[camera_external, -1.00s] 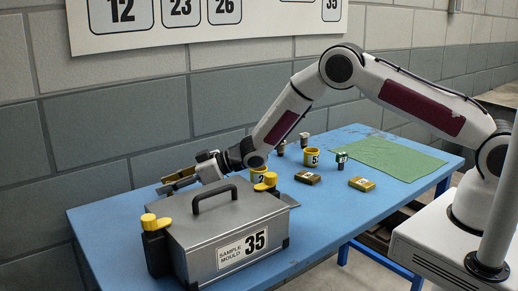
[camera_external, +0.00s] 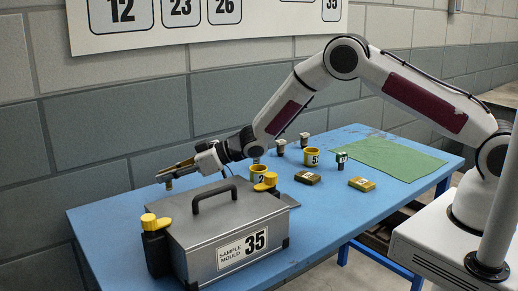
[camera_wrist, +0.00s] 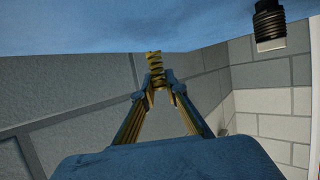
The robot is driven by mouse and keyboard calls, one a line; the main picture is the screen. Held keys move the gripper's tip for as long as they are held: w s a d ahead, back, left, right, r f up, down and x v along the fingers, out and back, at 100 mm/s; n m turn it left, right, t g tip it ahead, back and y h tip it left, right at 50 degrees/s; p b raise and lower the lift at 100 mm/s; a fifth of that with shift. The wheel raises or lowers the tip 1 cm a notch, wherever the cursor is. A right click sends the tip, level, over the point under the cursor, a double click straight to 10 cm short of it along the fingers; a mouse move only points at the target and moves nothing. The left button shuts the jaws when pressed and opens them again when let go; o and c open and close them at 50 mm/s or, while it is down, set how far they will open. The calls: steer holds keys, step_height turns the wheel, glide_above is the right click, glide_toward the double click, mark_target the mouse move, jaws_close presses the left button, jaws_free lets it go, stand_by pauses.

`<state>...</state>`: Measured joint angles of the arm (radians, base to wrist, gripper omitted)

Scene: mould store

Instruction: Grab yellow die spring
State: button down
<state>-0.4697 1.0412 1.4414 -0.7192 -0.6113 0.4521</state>
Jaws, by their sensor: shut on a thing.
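The yellow die spring (camera_wrist: 155,68) stands between the fingertips of my gripper (camera_wrist: 158,80) in the wrist view, with its coils showing beyond the tips. The fingers are shut on it. In the external view my gripper (camera_external: 168,174) is at the far left of the table, behind the grey mould case.
A grey case marked 35 (camera_external: 225,228), with a black handle and yellow knobs, stands in front of my gripper. A dark ribbed piece (camera_wrist: 268,22) shows in the wrist view.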

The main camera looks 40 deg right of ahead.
steer(key=shift+r, duration=3.55)
